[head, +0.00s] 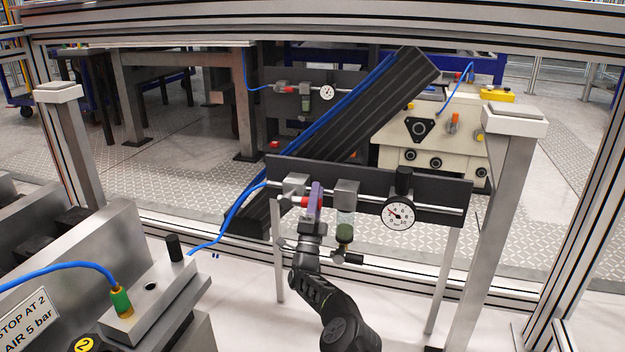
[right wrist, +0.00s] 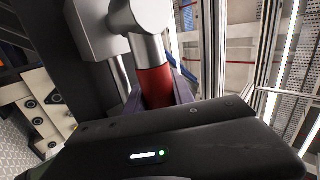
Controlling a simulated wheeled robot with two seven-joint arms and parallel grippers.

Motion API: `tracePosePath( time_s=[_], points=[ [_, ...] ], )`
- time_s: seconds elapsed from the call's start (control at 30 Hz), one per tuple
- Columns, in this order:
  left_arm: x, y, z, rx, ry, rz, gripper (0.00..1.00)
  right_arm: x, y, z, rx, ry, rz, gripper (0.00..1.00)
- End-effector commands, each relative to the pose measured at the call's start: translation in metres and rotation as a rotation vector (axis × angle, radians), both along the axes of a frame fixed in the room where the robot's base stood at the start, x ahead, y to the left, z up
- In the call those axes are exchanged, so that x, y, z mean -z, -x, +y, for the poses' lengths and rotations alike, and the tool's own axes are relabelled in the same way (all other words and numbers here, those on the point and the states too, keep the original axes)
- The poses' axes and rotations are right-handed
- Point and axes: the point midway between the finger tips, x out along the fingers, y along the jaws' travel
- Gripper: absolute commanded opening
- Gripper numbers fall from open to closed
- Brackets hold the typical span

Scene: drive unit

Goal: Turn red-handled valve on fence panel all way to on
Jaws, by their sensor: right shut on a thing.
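The red valve handle (head: 302,202) shows at the left part of the dark fence panel (head: 435,188), next to a metal block on a pipe. My right gripper (head: 316,200), with purple fingers, is at the handle and shut on it. In the right wrist view the red handle (right wrist: 154,86) sits between the purple fingers, below a silver stem and a grey valve body (right wrist: 95,30). Most of the handle is hidden by the gripper, so I cannot tell its exact angle. My left gripper does not show.
On the same panel are a pressure gauge (head: 398,214), a grey block (head: 346,194) and a blue hose (head: 236,212) entering from the left. A metal post (head: 490,215) stands to the right. A machine block with a green fitting (head: 121,301) is at the lower left.

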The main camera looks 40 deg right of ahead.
Motion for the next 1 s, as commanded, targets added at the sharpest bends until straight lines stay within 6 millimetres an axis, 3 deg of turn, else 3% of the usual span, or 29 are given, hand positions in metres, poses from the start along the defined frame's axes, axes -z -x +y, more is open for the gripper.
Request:
tracePosePath(
  time_s=[0.2,0.67,0.7,0.93,1.0],
  points=[
    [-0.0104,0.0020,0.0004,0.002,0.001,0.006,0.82,0.0017,0.0089,-0.0009,0.002,-0.037,-0.058,0.00],
    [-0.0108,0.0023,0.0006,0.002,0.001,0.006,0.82,0.0044,0.0108,-0.0018,0.002,-0.047,-0.069,0.00],
    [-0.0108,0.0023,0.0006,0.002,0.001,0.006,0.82,0.0045,0.0109,-0.0018,0.002,-0.047,-0.069,0.33],
    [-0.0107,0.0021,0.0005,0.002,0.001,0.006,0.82,0.0050,0.0106,-0.0013,0.001,-0.046,-0.067,0.51],
    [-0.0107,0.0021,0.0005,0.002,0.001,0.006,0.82,0.0050,0.0105,-0.0011,0.001,-0.046,-0.067,0.51]
  ],
)
